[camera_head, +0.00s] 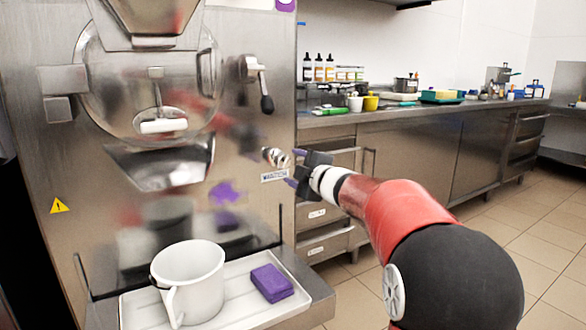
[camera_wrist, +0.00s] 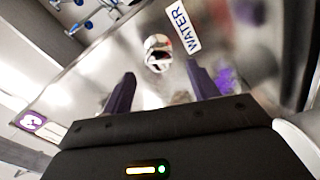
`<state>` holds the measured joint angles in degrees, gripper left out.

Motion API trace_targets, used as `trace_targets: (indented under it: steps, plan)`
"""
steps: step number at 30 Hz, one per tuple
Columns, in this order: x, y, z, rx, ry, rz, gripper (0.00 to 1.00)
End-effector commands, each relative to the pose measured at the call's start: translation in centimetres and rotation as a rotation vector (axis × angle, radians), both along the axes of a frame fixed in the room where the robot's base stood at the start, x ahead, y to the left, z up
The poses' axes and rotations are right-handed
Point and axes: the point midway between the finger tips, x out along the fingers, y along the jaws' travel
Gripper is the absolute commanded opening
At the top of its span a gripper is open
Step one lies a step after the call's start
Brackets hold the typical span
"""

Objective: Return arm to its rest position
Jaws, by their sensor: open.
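My gripper (camera_head: 296,172) is at the end of my red and black arm, in front of the right part of the batch freezer's steel front (camera_head: 240,120). In the wrist view its two purple fingers (camera_wrist: 160,88) stand wide apart with nothing between them. Ahead of them are a round metal knob (camera_wrist: 157,52) and a white "WATER" label (camera_wrist: 182,26). The knob also shows in the head view (camera_head: 275,157), close to the fingers; I cannot tell whether they touch.
A white pitcher (camera_head: 190,280) and a purple sponge (camera_head: 271,283) are on the tray (camera_head: 232,312) below the freezer. A steel counter (camera_head: 420,115) with bottles, cups and trays runs along the back wall. Tiled floor (camera_head: 545,225) is clear at the right.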

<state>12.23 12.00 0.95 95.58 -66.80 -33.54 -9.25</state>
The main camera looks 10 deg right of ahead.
Motion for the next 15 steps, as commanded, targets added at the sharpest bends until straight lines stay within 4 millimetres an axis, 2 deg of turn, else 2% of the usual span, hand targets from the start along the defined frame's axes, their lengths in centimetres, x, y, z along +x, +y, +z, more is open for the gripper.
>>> trace_targets:
  steps: [5, 8, 11, 14, 15]
  plan:
    - [-1.8, -0.6, 1.1, 0.061, 0.023, -0.090, 0.59]
    - [-5.0, -1.7, 1.9, 0.166, 0.079, -0.238, 0.59]
    - [-10.2, -3.1, 1.1, 0.317, 0.182, -0.416, 0.59]
    - [-16.3, -3.8, -1.5, 0.473, 0.321, -0.580, 0.59]
    - [-18.9, -3.8, -2.9, 0.534, 0.385, -0.638, 0.59]
